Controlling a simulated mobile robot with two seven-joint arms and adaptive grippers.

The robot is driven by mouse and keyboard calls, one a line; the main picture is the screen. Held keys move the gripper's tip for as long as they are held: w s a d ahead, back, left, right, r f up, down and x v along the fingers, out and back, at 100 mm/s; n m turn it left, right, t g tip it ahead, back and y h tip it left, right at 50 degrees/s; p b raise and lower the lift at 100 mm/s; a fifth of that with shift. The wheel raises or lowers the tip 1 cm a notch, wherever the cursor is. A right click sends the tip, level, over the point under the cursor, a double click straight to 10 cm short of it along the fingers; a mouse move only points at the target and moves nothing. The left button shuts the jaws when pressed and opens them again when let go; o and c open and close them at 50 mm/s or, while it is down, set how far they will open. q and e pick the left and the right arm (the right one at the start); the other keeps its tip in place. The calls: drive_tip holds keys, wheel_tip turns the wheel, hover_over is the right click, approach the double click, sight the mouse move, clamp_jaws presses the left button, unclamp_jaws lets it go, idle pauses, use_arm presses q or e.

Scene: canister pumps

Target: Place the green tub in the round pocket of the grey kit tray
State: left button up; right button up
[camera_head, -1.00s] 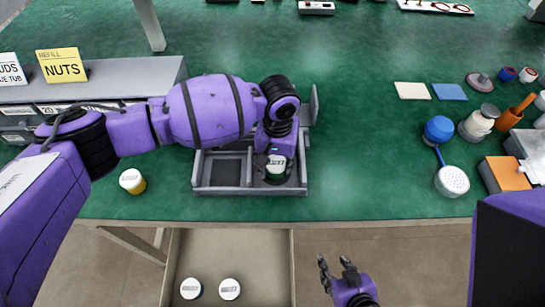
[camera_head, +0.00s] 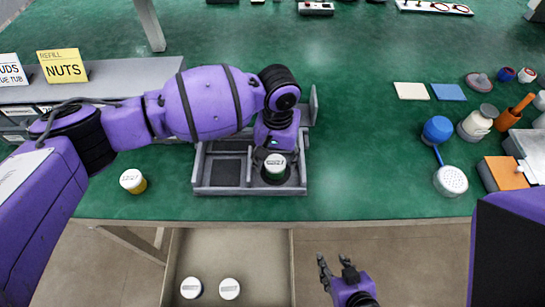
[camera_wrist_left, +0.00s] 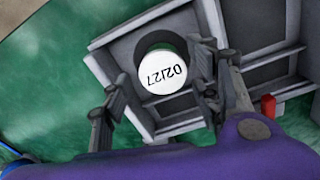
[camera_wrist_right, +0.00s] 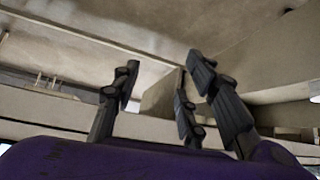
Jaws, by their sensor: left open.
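The green tub (camera_head: 275,168) with a white printed lid stands upright in the round pocket of the grey kit tray (camera_head: 230,190). In the left wrist view its lid (camera_wrist_left: 162,73) sits inside the dark round pocket, with a green edge showing behind it. My left gripper (camera_wrist_left: 165,105) is open, its fingers apart from the tub on either side of the lid. In the head view the left gripper is mostly hidden behind its own wrist, just beyond the tub. My right gripper (camera_head: 338,272) is open and empty in front of the table's edge, low down.
A yellow tub (camera_head: 132,181) with a white lid stands left of the tray. Two white-lidded tubs (camera_head: 210,289) are in the open drawer (camera_head: 263,262) below. The table right of the tray is clear.

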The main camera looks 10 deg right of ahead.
sight(276, 163)
use_arm(q)
wheel_tip(276, 163, up, 10)
drive_tip(key=shift+f+p, duration=0.2)
drive_tip(key=shift+p, duration=0.2)
